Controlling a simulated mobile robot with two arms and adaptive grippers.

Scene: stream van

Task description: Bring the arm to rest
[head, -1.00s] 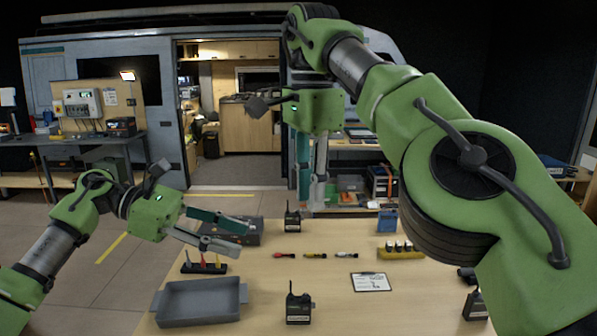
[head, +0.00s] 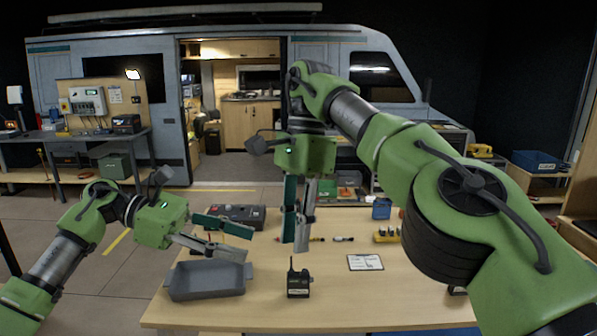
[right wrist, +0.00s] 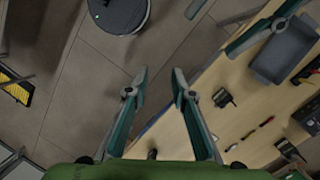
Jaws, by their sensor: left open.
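My right arm arches in from the right in the head view. Its gripper (head: 295,247) points down above the work table (head: 330,300), with nothing between its fingers. In the right wrist view this gripper (right wrist: 160,72) shows its two fingers apart, with floor and the table edge beyond. My left gripper (head: 248,242) is open and empty at the table's left side, above and behind the grey tray (head: 207,282). Its fingers point right. The right gripper's fingers hide part of the table's back.
A black radio (head: 298,284) stands near the table's front, with a white card (head: 365,262) to its right. A yellow holder (head: 386,236) and a blue box (head: 381,209) stand at the back right. A round dark object (right wrist: 118,14) is on the floor in the right wrist view.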

